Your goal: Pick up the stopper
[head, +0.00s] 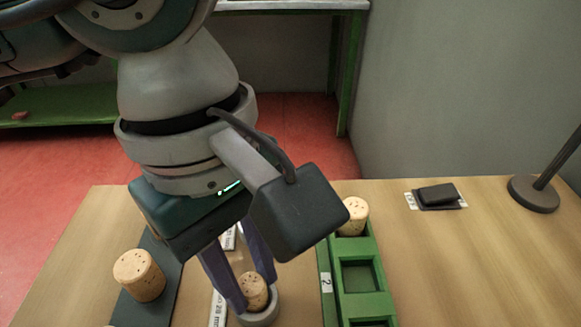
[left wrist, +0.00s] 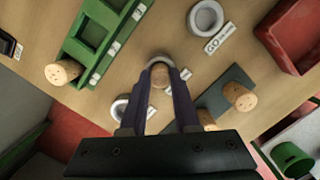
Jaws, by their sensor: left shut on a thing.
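My left gripper (head: 256,292) points down with its two fingers shut on a speckled tan cork stopper (head: 253,286). The stopper stands at a grey ring (head: 262,319), which shows just below and around it; I cannot tell whether it sits in the ring or just above it. In the left wrist view, the held stopper (left wrist: 160,76) is between the fingertips, and part of the ring (left wrist: 160,60) shows beyond. Another stopper (head: 139,274) stands on a dark mat (head: 150,314). Another stopper (head: 354,214) is in the far compartment of a green rack (head: 376,273). My right gripper is not in view.
Two more rings (left wrist: 206,18) (left wrist: 119,108) lie on the table near labels. A red tray (left wrist: 291,36) shows at the upper right of the wrist view. A dark block (head: 437,194) and a lamp base (head: 533,194) stand at the right. The table right of the rack is mostly clear.

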